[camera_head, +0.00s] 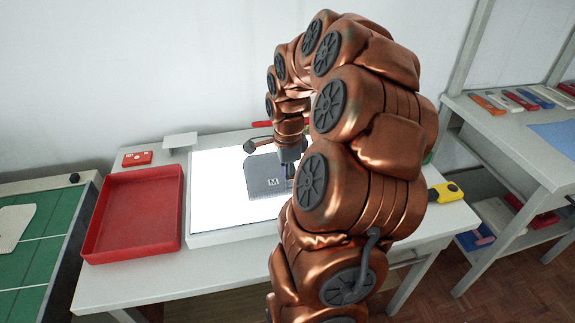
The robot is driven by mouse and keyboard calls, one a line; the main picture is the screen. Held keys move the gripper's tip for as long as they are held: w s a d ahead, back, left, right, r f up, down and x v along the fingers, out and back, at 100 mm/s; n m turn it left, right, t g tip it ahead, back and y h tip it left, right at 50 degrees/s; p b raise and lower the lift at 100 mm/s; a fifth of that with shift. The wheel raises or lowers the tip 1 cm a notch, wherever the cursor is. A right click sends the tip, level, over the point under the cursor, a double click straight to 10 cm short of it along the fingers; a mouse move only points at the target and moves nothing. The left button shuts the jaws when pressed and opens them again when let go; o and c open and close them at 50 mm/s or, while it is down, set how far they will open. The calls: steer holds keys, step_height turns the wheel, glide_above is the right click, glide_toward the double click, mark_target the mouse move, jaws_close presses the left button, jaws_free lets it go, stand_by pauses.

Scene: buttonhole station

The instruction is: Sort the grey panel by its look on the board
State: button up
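The grey panel (262,181) lies on the bright white board (222,208) on the table. My arm hides the right part of the board.
A red tray (135,249) stands left of the board, its visible floor empty. A small red box (137,158) sits behind it. A yellow tool (446,192) lies at the table's right. A green board (32,257) is at far left, shelves (510,122) at right.

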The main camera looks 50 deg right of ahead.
steer(key=shift+f, duration=0.85)
steer(key=shift+f, duration=0.15)
steer(key=shift+f, duration=1.1)
stand_by(0.4)
steer(key=shift+r, duration=0.1)
stand_by(0.6)
jaws_close()
stand_by(0.4)
steer(key=shift+r, duration=0.15)
